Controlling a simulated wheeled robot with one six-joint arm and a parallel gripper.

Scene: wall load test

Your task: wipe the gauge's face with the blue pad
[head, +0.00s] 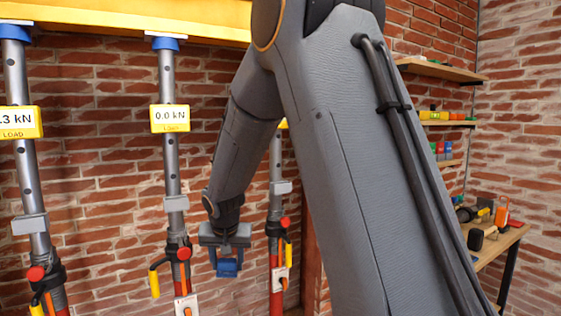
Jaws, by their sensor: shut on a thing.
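My gripper (227,256) is low in the middle of the head view, shut on the blue pad (228,268). The pad hangs at the fingertips, apart from any gauge as seen here. Yellow load gauges sit on grey steel props. The middle gauge (170,118) reads 0.0 kN and is above and to the left of my gripper. The left gauge (20,122) is cut by the picture edge and shows ".3 kN". A third gauge (283,124) is almost wholly hidden behind my arm.
Props with red and yellow handles (180,254) stand on both sides of my gripper under a yellow beam (130,18). A brick wall is behind. At right are shelves (440,70) and a wooden bench (497,244) with tools. My arm hides much of the middle.

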